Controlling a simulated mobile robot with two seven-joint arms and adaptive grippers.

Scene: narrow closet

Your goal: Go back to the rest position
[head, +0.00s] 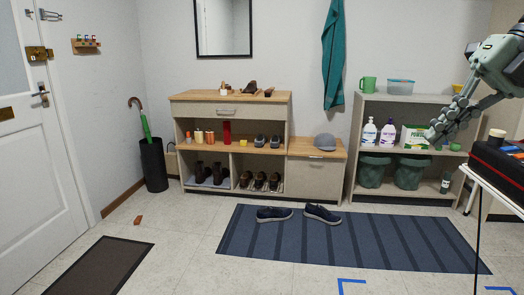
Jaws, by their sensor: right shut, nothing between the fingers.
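My right gripper (435,134) comes in from the right edge, in front of the right-hand shelf unit (400,97). It is shut with nothing between its fingers. Its tips overlap the green and white powder box (413,138) in the picture, and I cannot tell the distance between them. My left gripper is not in view.
A red-and-black case (497,165) sits on a white table (490,188) below my right arm. A wooden shoe cabinet (230,97) stands against the back wall. Dark shoes (322,214) lie on the striped blue rug (350,238). The floor at front left is mostly clear.

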